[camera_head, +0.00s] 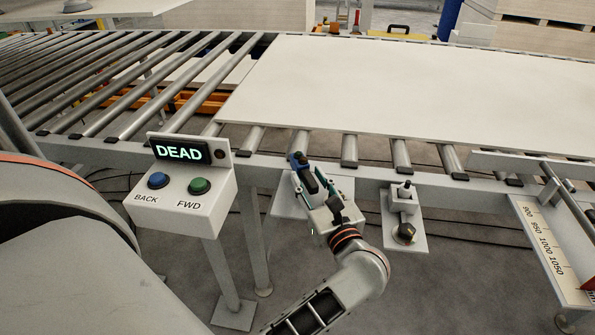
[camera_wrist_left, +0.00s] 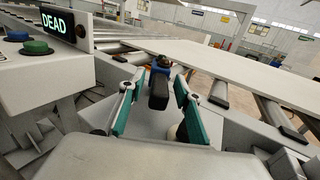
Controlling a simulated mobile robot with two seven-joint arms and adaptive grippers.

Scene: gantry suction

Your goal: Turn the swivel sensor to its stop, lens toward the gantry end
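The swivel sensor (camera_head: 309,183) is a small dark body with a blue part at its far end, mounted at the near edge of the roller conveyor. In the left wrist view the sensor (camera_wrist_left: 158,88) stands between the two teal-padded fingers of my left gripper (camera_wrist_left: 157,92), with a visible gap on each side. My left gripper (camera_head: 311,186) is open around it, seemingly not touching. I cannot tell which way the lens points. My right gripper is not in view.
A control box (camera_head: 182,207) with BACK and FWD buttons and a "DEAD" display stands left of the gripper. A large white panel (camera_head: 420,85) lies on the rollers. A bracket with a knob (camera_head: 404,215) is close on the right, before a ruler plate (camera_head: 545,245).

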